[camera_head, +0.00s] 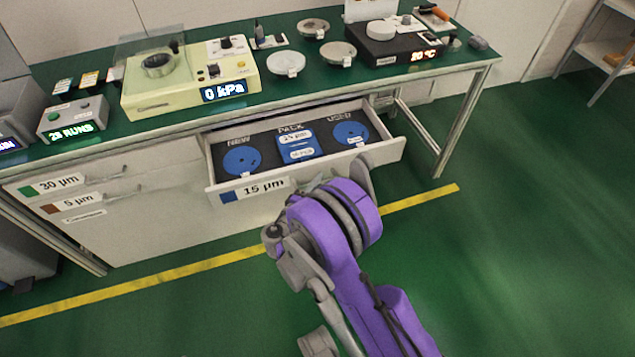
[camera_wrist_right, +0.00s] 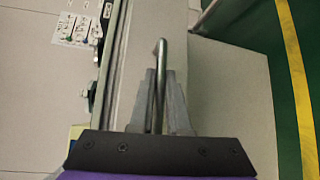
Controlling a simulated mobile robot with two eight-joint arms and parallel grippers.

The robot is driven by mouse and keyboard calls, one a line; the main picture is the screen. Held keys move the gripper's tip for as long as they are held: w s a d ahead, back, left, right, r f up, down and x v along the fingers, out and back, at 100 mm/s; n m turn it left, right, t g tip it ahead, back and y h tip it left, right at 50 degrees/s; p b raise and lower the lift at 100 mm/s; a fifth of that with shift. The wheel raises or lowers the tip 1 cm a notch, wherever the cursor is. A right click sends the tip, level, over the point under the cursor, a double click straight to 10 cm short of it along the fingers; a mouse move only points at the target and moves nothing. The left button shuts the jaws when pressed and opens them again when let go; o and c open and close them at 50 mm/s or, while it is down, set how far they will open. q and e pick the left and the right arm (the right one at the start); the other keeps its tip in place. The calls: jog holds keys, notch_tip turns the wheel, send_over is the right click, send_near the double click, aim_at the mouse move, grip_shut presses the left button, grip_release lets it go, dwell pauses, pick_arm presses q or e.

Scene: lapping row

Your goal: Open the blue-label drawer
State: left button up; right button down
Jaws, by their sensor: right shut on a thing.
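The blue-label drawer (camera_head: 384,155) is pulled out from under the bench, and its front carries a blue swatch and "15 µm" label (camera_head: 262,189). Inside are two blue discs (camera_head: 242,160) under "NEW" and "USED" and a blue pack (camera_head: 297,146) between them. My right gripper (camera_wrist_right: 158,78) is shut on the drawer's bar handle (camera_wrist_right: 160,58), with one finger on each side of the bar in the wrist view. In the head view my purple right arm hides most of this grip. My left gripper is not in view.
Closed drawers marked "30 µm" (camera_head: 58,185) and "5 µm" (camera_head: 78,203) are at left. The green bench top (camera_head: 300,90) holds a cream "0 kPa" machine (camera_head: 190,80), a black heater (camera_head: 393,46) and several round plates. Green floor lies open at right, past a yellow line (camera_head: 420,199).

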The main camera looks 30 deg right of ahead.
jog(key=c, duration=0.9)
grip_release()
jog(key=v, duration=1)
jog(key=shift+s+a+p, duration=0.15)
jog(key=shift+a+p, duration=0.2)
jog(key=shift+p, duration=0.05)
